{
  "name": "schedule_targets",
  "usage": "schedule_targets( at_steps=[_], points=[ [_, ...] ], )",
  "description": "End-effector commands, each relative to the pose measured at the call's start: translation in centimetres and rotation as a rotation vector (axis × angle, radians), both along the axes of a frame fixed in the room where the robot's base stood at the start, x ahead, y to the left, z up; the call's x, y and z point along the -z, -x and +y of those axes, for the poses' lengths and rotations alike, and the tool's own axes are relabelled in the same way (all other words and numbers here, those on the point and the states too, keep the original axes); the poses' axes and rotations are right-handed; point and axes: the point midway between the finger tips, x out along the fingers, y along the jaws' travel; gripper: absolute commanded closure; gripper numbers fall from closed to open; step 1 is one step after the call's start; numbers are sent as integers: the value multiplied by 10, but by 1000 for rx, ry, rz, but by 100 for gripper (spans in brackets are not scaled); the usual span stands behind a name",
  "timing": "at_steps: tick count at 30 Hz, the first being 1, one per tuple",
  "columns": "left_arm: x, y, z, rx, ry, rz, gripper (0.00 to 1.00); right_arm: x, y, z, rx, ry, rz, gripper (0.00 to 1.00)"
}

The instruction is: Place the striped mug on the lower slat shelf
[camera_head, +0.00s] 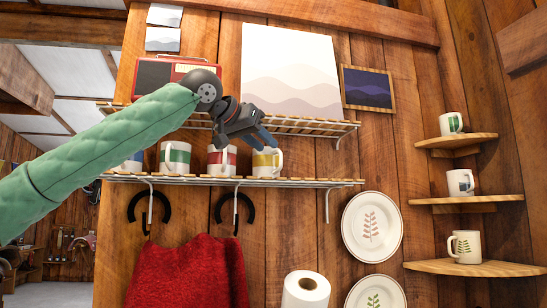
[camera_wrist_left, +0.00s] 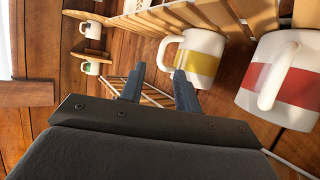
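The lower slat shelf (camera_head: 310,182) runs along the wood wall under the upper slat shelf. White mugs with coloured stripes stand on it: a green-striped mug (camera_head: 176,158), a red-striped mug (camera_head: 221,161) and a yellow-striped mug (camera_head: 266,163) at the right end of the row. A blue-striped mug (camera_head: 134,162) is mostly hidden behind my left arm. My left gripper (camera_head: 266,138) is just above the yellow-striped mug. In the left wrist view, the fingers (camera_wrist_left: 158,80) are apart, near the handle of the yellow-striped mug (camera_wrist_left: 200,57); nothing is visibly held. My right gripper is out of view.
The upper slat shelf (camera_head: 330,126) holds a red radio (camera_head: 160,72) and a large canvas (camera_head: 290,70), close behind my left gripper. Corner shelves (camera_head: 470,267) at the right hold mugs. Plates (camera_head: 372,226) hang below. The lower shelf's right end is clear.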

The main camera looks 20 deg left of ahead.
Motion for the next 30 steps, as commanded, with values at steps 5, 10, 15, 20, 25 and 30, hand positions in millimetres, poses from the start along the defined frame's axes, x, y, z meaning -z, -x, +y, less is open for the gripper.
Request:
schedule_targets(
  at_steps=[5,10,15,20,25,30],
  points=[
    [-9,23,9,0,1,-1,68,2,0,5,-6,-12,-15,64],
    [-15,35,13,0,1,1,68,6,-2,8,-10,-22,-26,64],
    [-16,38,14,0,0,1,68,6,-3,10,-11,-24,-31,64],
    [-16,38,15,0,0,1,68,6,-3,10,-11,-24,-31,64],
    [-16,38,15,0,0,1,68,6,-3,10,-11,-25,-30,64],
    [-16,38,15,0,0,0,68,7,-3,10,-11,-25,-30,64]
  ],
)
